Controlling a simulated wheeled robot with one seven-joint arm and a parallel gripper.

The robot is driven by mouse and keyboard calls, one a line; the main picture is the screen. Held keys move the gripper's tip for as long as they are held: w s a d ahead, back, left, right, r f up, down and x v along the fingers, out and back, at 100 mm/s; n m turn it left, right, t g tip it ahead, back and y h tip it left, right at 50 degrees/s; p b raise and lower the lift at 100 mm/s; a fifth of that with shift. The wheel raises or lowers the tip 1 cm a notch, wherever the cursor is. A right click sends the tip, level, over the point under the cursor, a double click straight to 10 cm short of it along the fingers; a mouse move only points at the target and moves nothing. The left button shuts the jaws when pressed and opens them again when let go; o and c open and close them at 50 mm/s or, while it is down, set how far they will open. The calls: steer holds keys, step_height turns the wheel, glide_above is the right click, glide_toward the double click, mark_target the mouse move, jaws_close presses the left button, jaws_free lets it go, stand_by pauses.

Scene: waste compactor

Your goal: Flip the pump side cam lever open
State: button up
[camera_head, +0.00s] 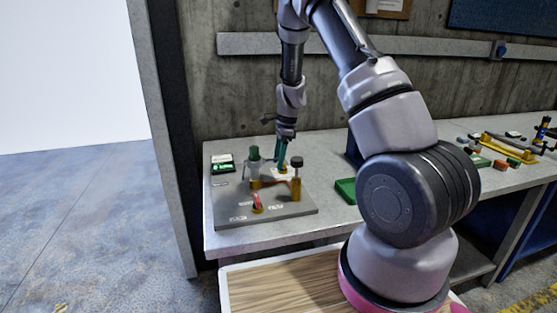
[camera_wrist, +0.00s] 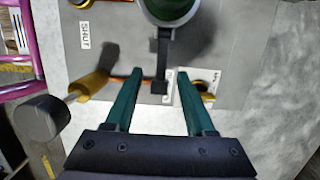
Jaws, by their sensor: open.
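My gripper (camera_head: 282,160) points down over the grey panel (camera_head: 225,208) in the head view. Its two teal fingers are open and empty in the wrist view (camera_wrist: 160,76). A dark lever (camera_wrist: 162,62) runs down from beneath a green-topped fitting (camera_wrist: 172,8) and ends in a black block between the fingertips. I cannot tell whether the fingers touch it. This looks like a cam lever; its side is not readable. In the head view the green-topped fitting (camera_head: 254,153) stands left of my gripper, and the lever is too small to make out.
A brass post with a black knob (camera_head: 296,161) stands right of my gripper; the knob is at lower left in the wrist view (camera_wrist: 42,118). A red handle (camera_head: 257,201) is near the panel's front. A "SHUT" label (camera_wrist: 85,35) shows. A green tray (camera_head: 346,190) lies to the right.

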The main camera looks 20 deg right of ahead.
step_height(320, 180, up, 10)
steer(key=d, duration=0.2)
steer(key=shift+r, duration=0.25)
steer(key=shift+r, duration=0.1)
steer(key=s+r+n+t+y, duration=0.1)
steer(key=s+r+n+t, duration=0.15)
steer(key=s+r, duration=0.5)
steer(key=s+r+n+t, duration=0.1)
steer(key=s+r+n, duration=0.35)
steer(key=r, duration=0.55)
steer(key=s+r+n+t, duration=0.2)
steer(key=s+r+n, duration=0.1)
steer(key=s, duration=0.6)
steer(key=s+r+n+t+h, duration=0.1)
steer(key=s+r+n, duration=0.2)
steer(key=s, duration=0.6)
steer(key=shift+a+n+t, duration=0.3)
steer(key=shift+n+t, duration=0.05)
steer(key=shift+n, duration=0.15)
steer(key=shift+w, duration=0.1)
